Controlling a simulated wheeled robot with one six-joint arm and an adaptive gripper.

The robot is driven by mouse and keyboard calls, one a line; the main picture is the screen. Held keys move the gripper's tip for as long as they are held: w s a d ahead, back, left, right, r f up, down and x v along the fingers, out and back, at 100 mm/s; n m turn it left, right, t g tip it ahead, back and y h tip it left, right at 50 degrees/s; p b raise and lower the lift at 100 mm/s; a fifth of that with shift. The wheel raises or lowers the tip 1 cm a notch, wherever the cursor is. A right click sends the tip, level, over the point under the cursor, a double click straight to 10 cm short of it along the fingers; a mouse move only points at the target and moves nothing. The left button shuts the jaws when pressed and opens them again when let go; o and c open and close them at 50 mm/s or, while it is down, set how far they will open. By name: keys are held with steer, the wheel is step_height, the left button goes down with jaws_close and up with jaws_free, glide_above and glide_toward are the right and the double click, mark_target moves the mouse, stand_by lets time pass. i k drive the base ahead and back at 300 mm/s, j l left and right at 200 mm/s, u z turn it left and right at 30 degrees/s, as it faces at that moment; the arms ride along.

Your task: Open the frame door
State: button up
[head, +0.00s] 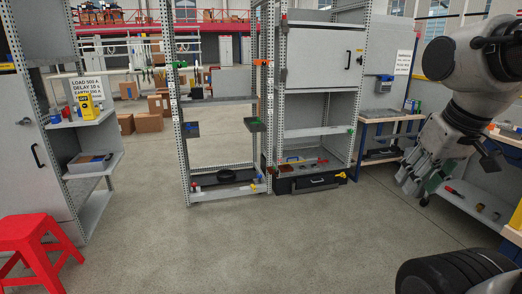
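A tall grey perforated frame (186,155) stands upright in the middle of the head view. I can see through it to the hall behind, and I take it to be the frame door. Its right post stands beside a perforated cabinet (356,105). I cannot tell whether the frame is hinged there or how far it is turned. The cabinet has a closed grey upper panel (318,58) with a black handle (348,64). My gripper (412,186) hangs at the right, pointing down, well apart from the frame. Its fingers are too small and overlapped to tell their opening.
A red stool (38,240) stands at the lower left, before a grey cabinet with a black handle (38,155) and open shelves (100,172). A workbench (465,200) is behind my gripper. Cardboard boxes (150,122) lie beyond. The central floor (250,245) is clear.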

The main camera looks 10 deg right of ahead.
mark_target(315, 58)
steer(key=i+z, duration=0.15)
steer(key=i, duration=0.45)
steer(key=i+z, duration=0.1)
steer(key=i, duration=0.45)
steer(key=i+j+z, duration=0.15)
steer(key=i, duration=0.4)
steer(key=i+j+z, duration=0.15)
steer(key=i, duration=0.45)
steer(key=i+l+z, duration=0.15)
steer(key=i+z, duration=0.15)
steer(key=i, duration=0.45)
steer(key=i+z, duration=0.3)
steer(key=i, duration=0.4)
